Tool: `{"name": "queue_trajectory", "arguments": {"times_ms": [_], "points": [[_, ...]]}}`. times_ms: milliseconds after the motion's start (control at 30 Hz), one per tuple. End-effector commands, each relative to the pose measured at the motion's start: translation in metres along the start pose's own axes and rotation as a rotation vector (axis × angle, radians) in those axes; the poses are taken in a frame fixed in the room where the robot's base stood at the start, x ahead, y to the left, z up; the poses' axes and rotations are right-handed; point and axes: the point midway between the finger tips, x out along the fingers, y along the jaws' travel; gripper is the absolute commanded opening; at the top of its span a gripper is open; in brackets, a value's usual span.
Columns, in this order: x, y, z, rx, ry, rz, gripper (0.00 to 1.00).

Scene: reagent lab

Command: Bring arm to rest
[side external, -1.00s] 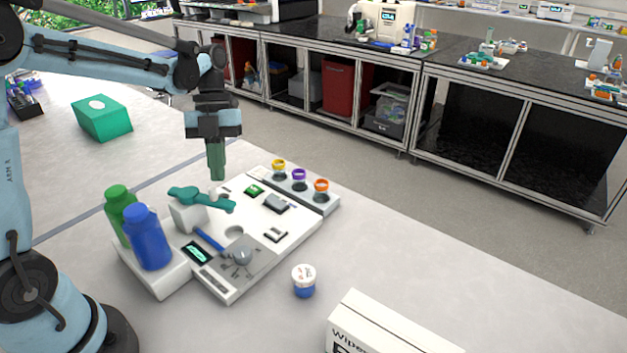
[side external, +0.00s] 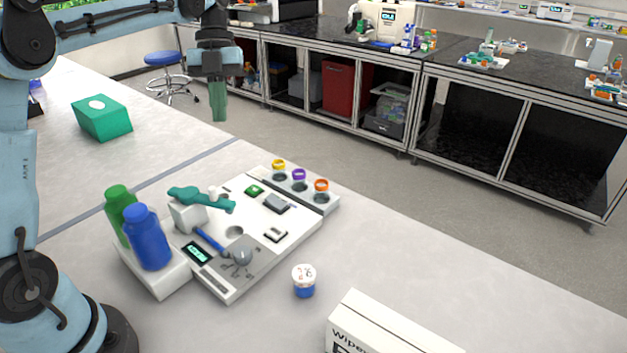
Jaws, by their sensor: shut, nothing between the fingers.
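My gripper (side external: 219,103) hangs pointing down in the side external view, high above the far part of the bench. Its green fingers are together with nothing between them. It is apart from everything on the bench. Below and in front of it is the white workstation tray (side external: 292,243), with a teal clamp-like piece (side external: 202,198) on a white block and a blue-handled scoop (side external: 211,240).
A green bottle (side external: 120,212) and a blue bottle (side external: 148,240) stand at the tray's left. A white-lidded blue jar (side external: 304,282), a wipes box (side external: 385,330) and a green box (side external: 102,118) stand on the bench. The right of the bench is clear.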

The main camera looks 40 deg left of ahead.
Motion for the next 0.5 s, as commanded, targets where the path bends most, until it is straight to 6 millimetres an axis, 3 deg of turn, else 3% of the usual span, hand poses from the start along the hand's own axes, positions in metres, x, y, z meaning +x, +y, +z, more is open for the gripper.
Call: {"name": "queue_trajectory", "arguments": {"times_ms": [267, 500], "points": [[0.011, -0.010, -0.031, -0.453, -0.163, -0.085, 0.00], [0.031, -0.013, -0.060, -0.935, -0.272, -0.281, 0.00]]}}
